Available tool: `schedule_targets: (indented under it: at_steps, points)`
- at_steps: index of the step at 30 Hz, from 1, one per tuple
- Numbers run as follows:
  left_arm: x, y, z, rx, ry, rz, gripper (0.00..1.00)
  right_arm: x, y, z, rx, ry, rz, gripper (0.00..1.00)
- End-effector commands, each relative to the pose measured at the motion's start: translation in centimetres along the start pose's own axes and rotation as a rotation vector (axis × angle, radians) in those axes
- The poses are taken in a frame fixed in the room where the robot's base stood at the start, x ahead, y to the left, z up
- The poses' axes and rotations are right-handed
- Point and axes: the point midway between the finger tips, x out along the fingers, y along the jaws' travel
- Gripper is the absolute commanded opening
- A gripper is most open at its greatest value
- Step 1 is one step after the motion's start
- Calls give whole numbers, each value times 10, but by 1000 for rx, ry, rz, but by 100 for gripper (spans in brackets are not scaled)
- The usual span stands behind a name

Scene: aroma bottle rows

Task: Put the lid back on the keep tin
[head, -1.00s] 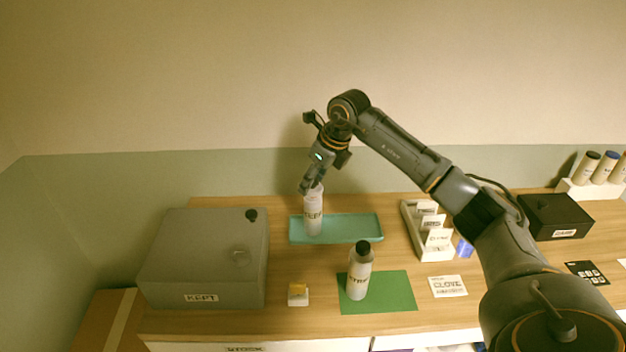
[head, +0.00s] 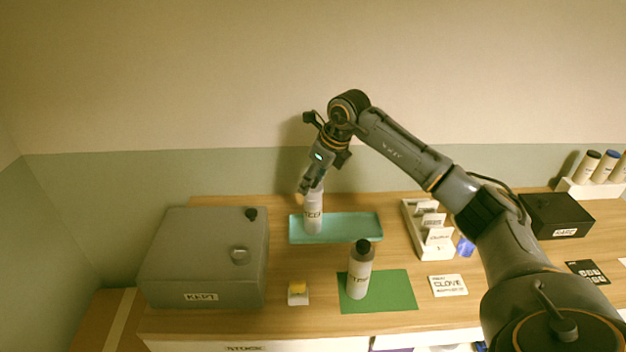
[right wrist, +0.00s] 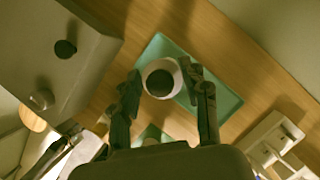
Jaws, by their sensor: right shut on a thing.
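The grey tin (head: 205,245) labelled "KEPT" stands at the left of the counter; its top looks flat and covered. A black knob (head: 251,214) and a round metal piece (head: 240,256) sit on its top; I cannot tell which belongs to a lid. Both show in the right wrist view (right wrist: 65,49). My right gripper (head: 311,187) is shut on the top of a pale labelled bottle (head: 313,215), which stands upright on the teal tray. In the right wrist view the bottle's dark round top (right wrist: 160,80) lies between the fingers. My left gripper is not in view.
The teal tray (head: 355,228) lies at the middle back. A black-capped bottle (head: 360,272) stands on a green mat (head: 400,290). A card rack (head: 437,240) and a black box (head: 555,216) stand at right.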

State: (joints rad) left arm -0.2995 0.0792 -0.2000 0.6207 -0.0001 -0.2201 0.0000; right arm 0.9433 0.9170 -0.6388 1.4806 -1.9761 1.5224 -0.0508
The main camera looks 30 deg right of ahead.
Motion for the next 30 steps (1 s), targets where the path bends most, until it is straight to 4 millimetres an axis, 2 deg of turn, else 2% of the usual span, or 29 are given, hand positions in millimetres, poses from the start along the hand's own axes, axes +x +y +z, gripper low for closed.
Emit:
schedule_targets:
  at_steps: [4, 5, 8, 15, 18, 19, 30]
  points:
    - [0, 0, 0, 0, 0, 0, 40, 0, 0, 0, 0, 0, 0, 31]
    - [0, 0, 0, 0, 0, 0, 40, 0, 0, 0, 0, 0, 0, 51]
    - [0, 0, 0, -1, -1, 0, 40, 0, 0, 0, 0, 0, 0, 72]
    - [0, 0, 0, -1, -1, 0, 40, 0, 0, 0, 0, 0, 1, 72]
    - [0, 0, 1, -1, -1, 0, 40, 0, 0, 0, 0, 0, 1, 92]
    - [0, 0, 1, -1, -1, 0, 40, 0, 0, 0, 0, 0, 1, 94]
    - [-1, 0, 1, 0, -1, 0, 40, -1, 0, 0, 0, 0, 0, 94]
